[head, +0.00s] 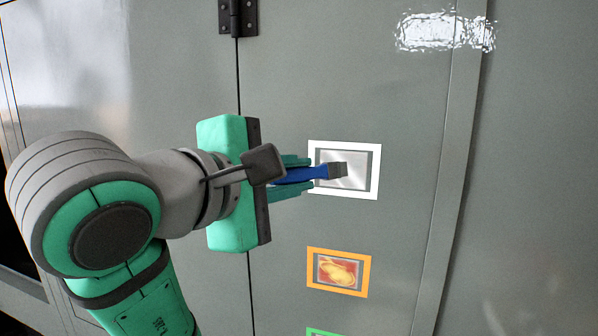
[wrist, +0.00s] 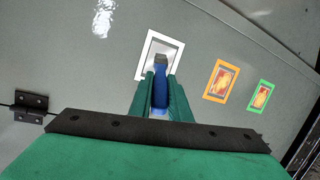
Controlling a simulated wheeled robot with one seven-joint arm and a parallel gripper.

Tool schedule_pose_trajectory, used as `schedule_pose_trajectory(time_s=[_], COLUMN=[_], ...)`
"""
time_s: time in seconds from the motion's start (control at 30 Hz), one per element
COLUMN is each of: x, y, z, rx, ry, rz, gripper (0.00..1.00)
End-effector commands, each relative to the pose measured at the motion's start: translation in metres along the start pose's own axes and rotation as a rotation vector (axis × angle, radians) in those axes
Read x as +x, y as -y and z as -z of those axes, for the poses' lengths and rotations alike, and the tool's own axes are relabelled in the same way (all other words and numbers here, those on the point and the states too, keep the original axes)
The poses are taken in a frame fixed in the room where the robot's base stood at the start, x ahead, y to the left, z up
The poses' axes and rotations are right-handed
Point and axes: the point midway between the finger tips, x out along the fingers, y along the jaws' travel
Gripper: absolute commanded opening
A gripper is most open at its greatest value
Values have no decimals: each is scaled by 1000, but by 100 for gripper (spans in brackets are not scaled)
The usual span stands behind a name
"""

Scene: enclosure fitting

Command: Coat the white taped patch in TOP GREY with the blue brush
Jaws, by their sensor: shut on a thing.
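My gripper (head: 297,177) is shut on a blue brush (head: 300,175), which also shows between the two fingers in the wrist view (wrist: 160,90). The brush's dark grey tip (head: 338,170) points at the white taped patch (head: 343,194), overlapping its inside in the head view. I cannot tell whether the bristles touch the surface. The patch is a white frame around a shiny bare grey area, and it shows in the wrist view (wrist: 147,50) behind the brush. Part of its left edge is hidden by the fingers and brush.
An orange taped patch (head: 310,272) with red and yellow marks sits below the white one. A green taped patch (wrist: 252,95) with similar marks lies beyond it. A black hinge (head: 237,17) is on the door seam above. The grey panel to the right is clear.

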Motion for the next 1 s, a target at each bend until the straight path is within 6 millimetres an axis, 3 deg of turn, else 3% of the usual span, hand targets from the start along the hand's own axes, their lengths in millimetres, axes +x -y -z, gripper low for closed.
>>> schedule_pose_trajectory(time_s=[0.33,0.7,1.0], x=[-2,-27,-28], y=[0,6,7], z=[0,-5,-6], rx=[0,0,-1], ry=[0,-1,0], rz=[0,0,0], gripper=[0,0,0])
